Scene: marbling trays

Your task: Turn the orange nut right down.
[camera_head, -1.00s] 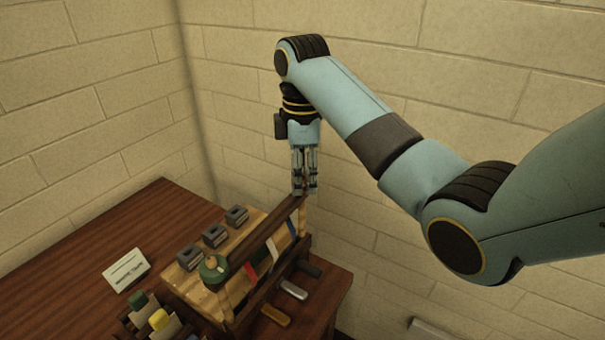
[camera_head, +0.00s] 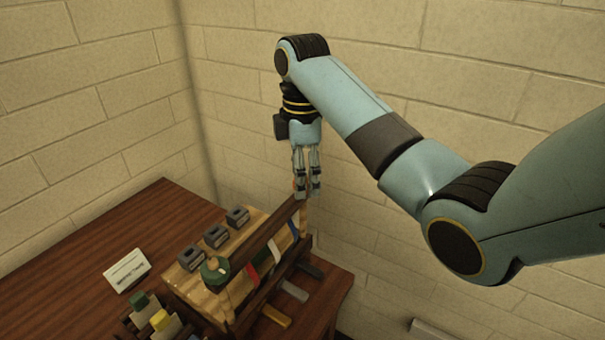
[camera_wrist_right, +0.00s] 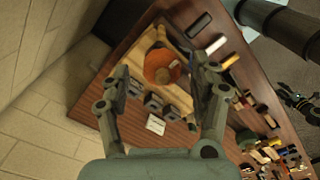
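The orange nut (camera_wrist_right: 162,66) shows in the right wrist view as a round orange piece at one end of the wooden rack; in the head view it is mostly hidden behind my right fingers. My right gripper (camera_head: 307,192) is above that far end of the rack, pointing down. In the right wrist view its two fingers (camera_wrist_right: 158,68) are apart, with the orange nut between them in the picture and a gap on each side. I cannot tell whether the tips are level with the nut.
A green nut (camera_head: 214,272) sits at the near end of the rack's dark bar (camera_head: 262,240). Coloured strips hang below it. Three grey blocks (camera_head: 215,236) stand behind. A white card (camera_head: 127,270) stands on the brown table (camera_head: 80,255). Walls are close behind.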

